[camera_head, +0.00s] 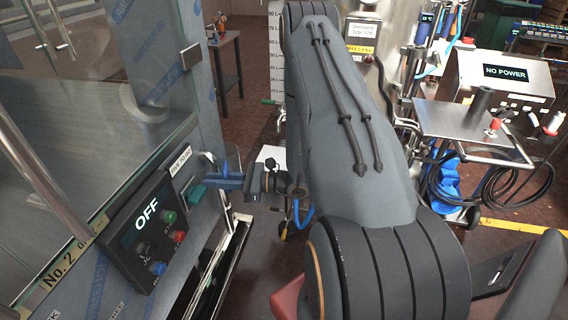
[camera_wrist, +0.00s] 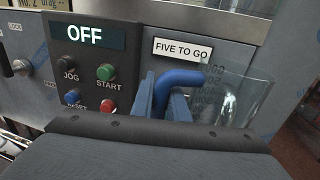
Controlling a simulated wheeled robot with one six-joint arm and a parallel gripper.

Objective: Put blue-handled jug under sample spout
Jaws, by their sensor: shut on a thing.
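The blue-handled jug shows in the wrist view, with a clear body (camera_wrist: 245,102) and a bent blue handle (camera_wrist: 182,78). My gripper (camera_wrist: 163,98) is shut on the handle, with one blue finger on each side of it. The jug's clear body sits to the right of the fingers in the wrist view, in front of the grey machine panel. In the head view my gripper (camera_head: 222,181) is beside the panel, left of my arm; the clear jug is hard to make out there. I cannot identify the sample spout in either view.
A control panel (camera_head: 148,222) reading OFF, with several buttons, is close to my gripper. A glass guard (camera_head: 90,130) stands at left. At right are a steel shelf (camera_head: 462,120), a NO POWER box (camera_head: 505,75) and looped black cables (camera_head: 505,185). A small table (camera_head: 228,45) stands behind.

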